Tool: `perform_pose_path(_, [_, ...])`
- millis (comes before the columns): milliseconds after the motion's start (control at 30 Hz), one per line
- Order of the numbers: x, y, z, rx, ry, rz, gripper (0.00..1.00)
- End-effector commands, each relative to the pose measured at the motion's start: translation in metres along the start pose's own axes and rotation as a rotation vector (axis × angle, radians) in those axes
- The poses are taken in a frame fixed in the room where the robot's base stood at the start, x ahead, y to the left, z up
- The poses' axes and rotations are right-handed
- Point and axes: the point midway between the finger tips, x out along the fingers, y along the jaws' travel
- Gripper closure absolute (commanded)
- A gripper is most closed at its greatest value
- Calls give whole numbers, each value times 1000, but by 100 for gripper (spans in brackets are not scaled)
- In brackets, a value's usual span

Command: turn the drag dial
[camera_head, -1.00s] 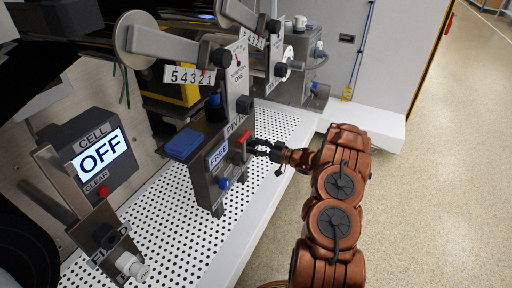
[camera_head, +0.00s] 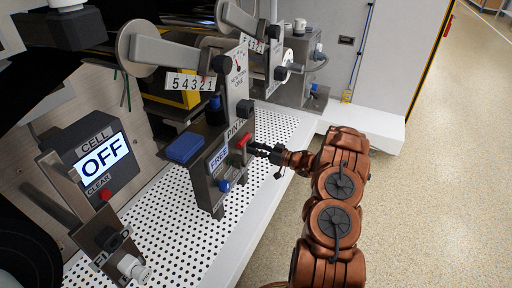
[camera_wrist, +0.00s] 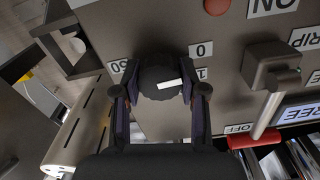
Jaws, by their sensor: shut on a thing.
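The drag dial (camera_wrist: 160,84) is a round black knob with a white pointer mark, in the middle of the wrist view. My gripper (camera_wrist: 160,90) has one finger on each side of it and is shut on it. The white pointer points to the right in that view. Small labels, one reading 0 (camera_wrist: 200,50), sit on the metal plate around the dial. In the head view my gripper (camera_head: 262,149) is at the right side of the metal station. I cannot make out the dial there.
A lever with a red grip (camera_wrist: 254,139) is to the right of my gripper in the wrist view. A FREE display (camera_head: 218,157), a blue knob (camera_head: 224,186) and a perforated white shelf (camera_head: 165,240) are near it. The floor at right is clear.

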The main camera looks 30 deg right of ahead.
Motion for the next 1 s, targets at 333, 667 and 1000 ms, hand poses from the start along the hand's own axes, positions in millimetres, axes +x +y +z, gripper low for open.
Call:
perform_pose_path(333, [0,-2,-6,218,-4,-3,93])
perform_pose_path(667, [-1,-1,-3,516,-3,-1,93])
perform_pose_path(1000, [0,-1,0,837,-3,-1,93])
